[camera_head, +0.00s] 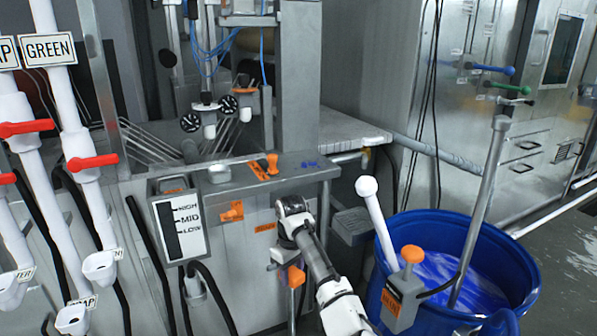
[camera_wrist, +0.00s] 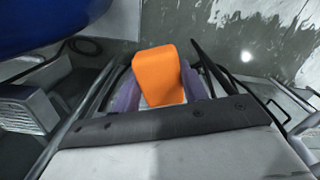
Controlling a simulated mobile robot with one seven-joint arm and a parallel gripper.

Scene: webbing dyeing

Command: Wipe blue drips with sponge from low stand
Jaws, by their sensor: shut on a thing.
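My gripper (camera_wrist: 160,88) is shut on an orange block with rounded edges (camera_wrist: 160,72), which looks like the sponge. One purple finger presses each side of it. In the head view my arm reaches up from the bottom, and its end is in front of the grey bench, below the ledge. An orange piece (camera_head: 295,277) shows at its end there; the fingers are too small to make out. Small blue drips (camera_head: 310,164) lie on the grey ledge (camera_head: 310,177), above and behind my gripper. A low dark grey stand (camera_head: 352,226) is right of my arm, its top bare.
A large blue tub (camera_head: 527,305) of blue liquid stands close on the right, with a white-ended rod (camera_head: 367,186) and an orange-topped handle (camera_head: 411,254) at its rim. A level gauge box (camera_head: 180,228) is left. An orange knob (camera_head: 272,163) stands beside the drips.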

